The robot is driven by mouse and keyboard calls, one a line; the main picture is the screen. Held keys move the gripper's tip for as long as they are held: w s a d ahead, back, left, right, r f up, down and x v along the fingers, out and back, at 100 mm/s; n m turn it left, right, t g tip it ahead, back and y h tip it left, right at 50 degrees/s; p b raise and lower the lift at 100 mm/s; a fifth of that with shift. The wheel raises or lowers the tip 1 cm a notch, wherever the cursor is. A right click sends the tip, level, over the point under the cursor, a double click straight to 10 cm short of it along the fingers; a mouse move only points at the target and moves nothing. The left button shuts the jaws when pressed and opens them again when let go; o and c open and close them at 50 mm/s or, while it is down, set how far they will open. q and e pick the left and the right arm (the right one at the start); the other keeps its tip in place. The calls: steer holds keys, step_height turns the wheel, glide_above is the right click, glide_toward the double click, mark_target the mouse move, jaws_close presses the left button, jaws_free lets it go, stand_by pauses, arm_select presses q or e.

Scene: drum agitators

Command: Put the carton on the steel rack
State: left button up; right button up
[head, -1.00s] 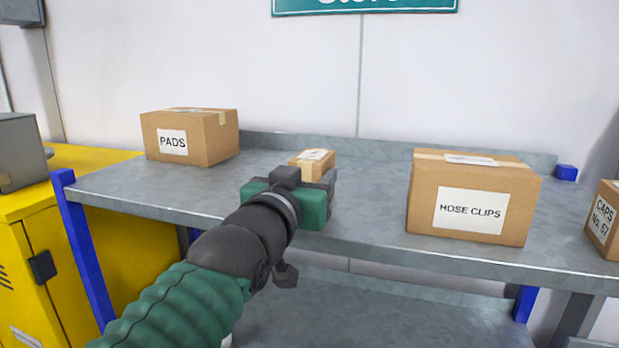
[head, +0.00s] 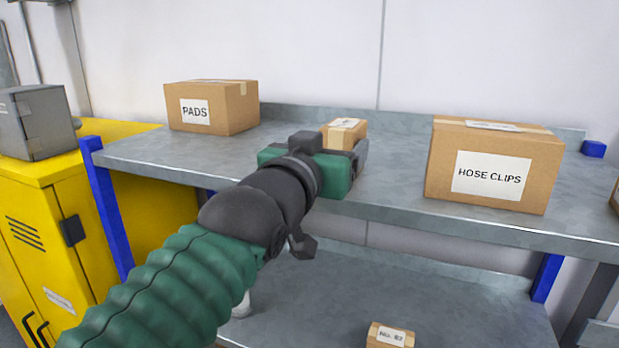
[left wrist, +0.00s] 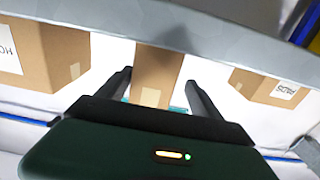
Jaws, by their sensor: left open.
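A small tan carton (head: 347,133) with a white label on top stands on the grey upper shelf of the steel rack (head: 400,187), just beyond my left gripper (head: 355,160). The gripper hides its lower front in the head view. In the left wrist view the carton (left wrist: 158,75) shows between the two dark fingers of my open left gripper (left wrist: 159,80), one finger on each side with light gaps. It appears to rest on the shelf. My right gripper is not in view.
A PADS box (head: 212,107) stands to the left on the upper shelf and a HOSE CLIPS box (head: 493,165) to the right. Another small carton (head: 390,335) lies on the lower shelf. A yellow cabinet (head: 40,235) with a grey box (head: 35,122) adjoins the left end.

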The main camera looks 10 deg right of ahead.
arm_select(q)
steer(key=a+f+b+v, duration=0.1)
steer(key=b+v, duration=0.9)
steer(key=v, duration=0.4)
steer(key=w+a+f+n+g+y+b, duration=0.1)
steer(key=w+a+f+g+y+b, duration=0.15)
steer(key=f, duration=1.25)
steer(key=w+a+f+n+g+y+b, duration=0.15)
steer(key=w+a+f, duration=0.25)
steer(key=f, duration=1.2)
steer(key=w+a+f+n+g+y+b, duration=0.1)
steer(key=w+a+f+g+y+b, duration=0.15)
steer(key=f, duration=1.25)
steer(key=s+a+f+n+g+y+b, duration=0.1)
steer(key=s+a+f, duration=0.4)
steer(key=f, duration=0.6)
steer(key=s+a+f+n+g+y+b, duration=0.1)
steer(key=s+a+f+g+b, duration=0.2)
steer(key=s+a+f, duration=0.3)
steer(key=s+a+f+n+g+y+b, duration=0.1)
steer(key=s+a+f, duration=0.4)
steer(key=f, duration=1)
steer(key=shift+s+a+f+g+b, duration=0.2)
steer(key=shift+s+f+g+b, duration=0.2)
steer(key=shift+s+b, duration=0.35)
steer(key=shift+y, duration=0.25)
